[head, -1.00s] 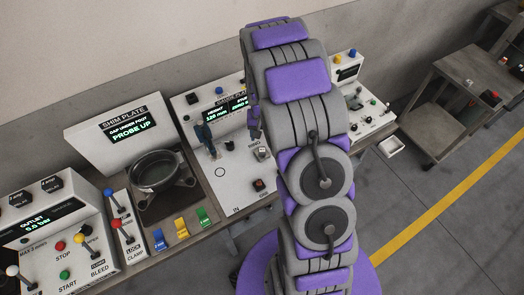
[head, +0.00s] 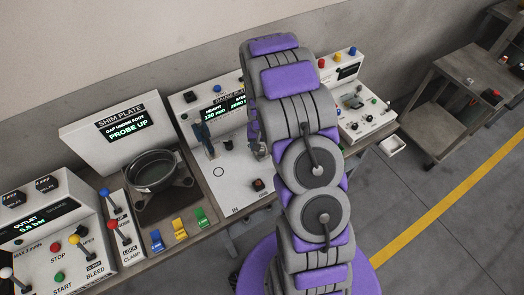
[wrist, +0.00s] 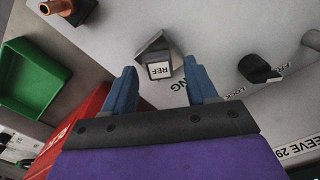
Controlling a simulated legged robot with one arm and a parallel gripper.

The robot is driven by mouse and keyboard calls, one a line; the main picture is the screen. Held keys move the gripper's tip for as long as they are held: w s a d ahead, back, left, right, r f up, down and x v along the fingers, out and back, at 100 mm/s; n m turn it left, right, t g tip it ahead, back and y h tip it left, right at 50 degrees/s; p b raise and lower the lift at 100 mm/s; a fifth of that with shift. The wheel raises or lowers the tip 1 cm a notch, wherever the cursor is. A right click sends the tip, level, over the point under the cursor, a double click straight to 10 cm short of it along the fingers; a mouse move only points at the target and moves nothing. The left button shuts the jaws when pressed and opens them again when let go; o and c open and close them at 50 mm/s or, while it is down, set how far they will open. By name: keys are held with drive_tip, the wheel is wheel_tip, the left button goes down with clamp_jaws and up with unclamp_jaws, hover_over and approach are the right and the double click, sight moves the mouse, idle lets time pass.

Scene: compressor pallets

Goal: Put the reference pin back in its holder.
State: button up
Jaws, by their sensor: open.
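A grey metal block with a white face marked REF (wrist: 159,70) stands on the white gauge plate in the wrist view. I cannot tell whether it is the reference pin's holder or part of the pin. My gripper (wrist: 162,90) is open, with one blue finger on each side of the block's near end. I see no clear contact with it. In the head view my gripper (head: 257,148) is small and partly hidden by my arm, low over the right part of the gauge plate (head: 233,182). No separate reference pin can be made out.
In the wrist view a black knob (wrist: 259,69) stands right of the block. A green tray (wrist: 32,80), a red box (wrist: 78,125) and a copper-coloured fitting (wrist: 58,6) lie left. In the head view a round casting (head: 155,172) sits left of the gauge plate.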

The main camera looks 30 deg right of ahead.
sight(262, 149)
drive_tip(key=shift+f, duration=0.65)
drive_tip(key=shift+c, duration=0.2)
idle(0.9)
clamp_jaws()
idle(0.4)
drive_tip(key=shift+r, duration=0.2)
drive_tip(key=shift+r+p, duration=1.15)
drive_tip(key=shift+r, duration=1.7)
